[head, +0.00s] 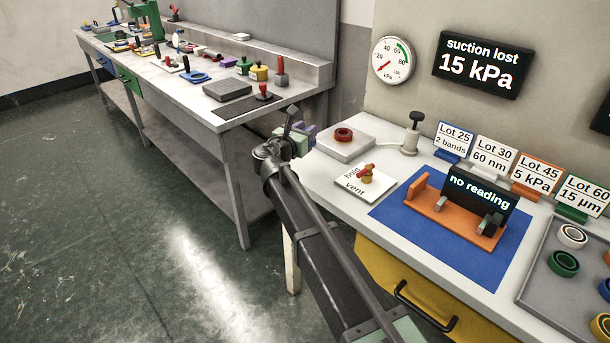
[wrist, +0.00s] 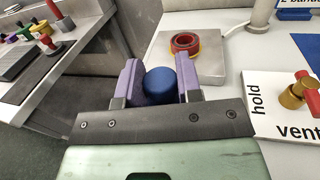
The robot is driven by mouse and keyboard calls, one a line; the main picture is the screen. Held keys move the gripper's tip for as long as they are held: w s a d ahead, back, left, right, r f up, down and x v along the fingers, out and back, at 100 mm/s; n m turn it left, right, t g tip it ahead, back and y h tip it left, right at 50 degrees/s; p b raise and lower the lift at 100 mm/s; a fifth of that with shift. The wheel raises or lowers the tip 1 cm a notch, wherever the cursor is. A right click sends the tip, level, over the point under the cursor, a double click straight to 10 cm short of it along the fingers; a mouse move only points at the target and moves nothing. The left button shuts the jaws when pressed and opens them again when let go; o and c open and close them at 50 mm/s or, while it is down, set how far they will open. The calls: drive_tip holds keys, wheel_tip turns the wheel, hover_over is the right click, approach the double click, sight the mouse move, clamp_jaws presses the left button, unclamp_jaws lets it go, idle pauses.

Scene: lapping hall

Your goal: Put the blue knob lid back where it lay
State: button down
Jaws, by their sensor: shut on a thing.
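The blue knob lid (wrist: 161,84) shows as a round blue top between the two purple fingers of my gripper (wrist: 160,72) in the wrist view. My gripper is shut on it. In the head view my gripper (head: 306,135) is in the air between the two benches, near the left end of the near bench. The lid cannot be made out there, and its underside is hidden in both views.
A grey plate with a red ring (head: 343,135) and a hold/vent valve (head: 366,173) are on the near bench (head: 460,275). An orange fixture (head: 453,222) stands on a blue mat. The far bench (head: 205,85) carries several pots and tools.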

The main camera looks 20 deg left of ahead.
wheel_tip(320, 180, down, 8)
drive_tip(key=b, duration=0.5)
drive_tip(key=shift+r, duration=0.45)
drive_tip(key=shift+f+b, duration=0.4)
drive_tip(key=shift+f, duration=0.05)
drive_tip(key=shift+s+d+f, duration=0.1)
drive_tip(key=c, duration=0.8)
unclamp_jaws()
drive_tip(key=shift+s, duration=0.1)
drive_tip(key=shift+s+r+p, duration=0.1)
drive_tip(key=shift+r+p, duration=0.55)
drive_tip(key=v, duration=1.1)
drive_tip(key=shift+s+a+f, duration=0.1)
drive_tip(key=shift+s+a, duration=0.15)
